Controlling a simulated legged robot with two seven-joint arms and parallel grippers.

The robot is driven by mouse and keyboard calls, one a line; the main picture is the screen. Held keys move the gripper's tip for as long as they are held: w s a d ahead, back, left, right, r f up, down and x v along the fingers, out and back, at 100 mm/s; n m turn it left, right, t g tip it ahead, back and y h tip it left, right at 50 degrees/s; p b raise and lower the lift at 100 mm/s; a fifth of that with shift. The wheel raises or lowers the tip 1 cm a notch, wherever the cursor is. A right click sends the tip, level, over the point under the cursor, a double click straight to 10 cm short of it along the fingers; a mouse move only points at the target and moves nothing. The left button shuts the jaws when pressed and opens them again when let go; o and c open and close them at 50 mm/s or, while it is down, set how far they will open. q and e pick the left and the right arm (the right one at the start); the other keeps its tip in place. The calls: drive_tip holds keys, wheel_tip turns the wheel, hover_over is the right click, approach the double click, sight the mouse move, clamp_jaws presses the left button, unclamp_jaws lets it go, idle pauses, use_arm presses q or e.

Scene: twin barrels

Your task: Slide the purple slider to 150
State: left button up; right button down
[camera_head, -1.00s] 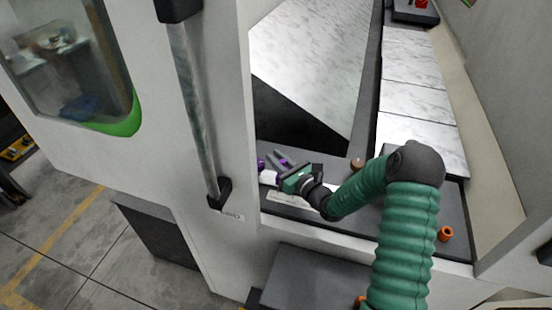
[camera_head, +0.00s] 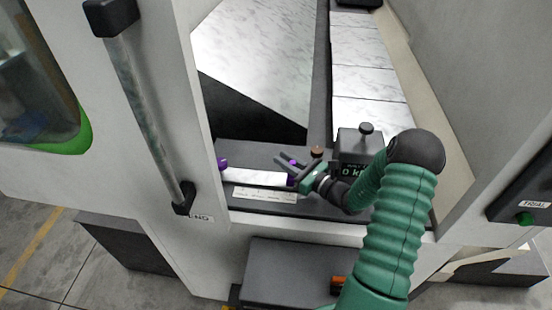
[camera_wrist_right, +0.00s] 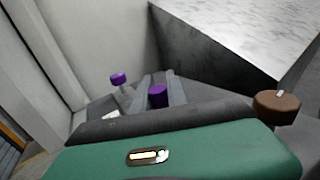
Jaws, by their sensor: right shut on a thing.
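The purple slider (camera_head: 293,163) shows as a small purple knob between the fingers of my right gripper (camera_head: 290,161). In the right wrist view the purple knob (camera_wrist_right: 158,96) sits between the two grey fingers (camera_wrist_right: 160,88), which are shut on it. A white bar (camera_head: 255,176) with purple at both ends lies to the left of the gripper. A pale scale plate (camera_head: 264,194) lies in front of the bar; its numbers are too small to read. My left gripper is not in view.
A second purple knob (camera_wrist_right: 118,78) stands left of the gripper. A brown knob (camera_wrist_right: 277,106) is at the right. A dark box with a display (camera_head: 358,153) stands just right of my gripper. The cabinet wall (camera_head: 208,130) bounds the left side.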

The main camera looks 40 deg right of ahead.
drive_tip(key=shift+s+d+f, duration=0.1)
drive_tip(key=c, duration=1.7)
unclamp_jaws()
drive_tip(key=o, duration=0.4)
drive_tip(key=shift+s+d, duration=0.15)
drive_tip(key=shift+d, duration=0.05)
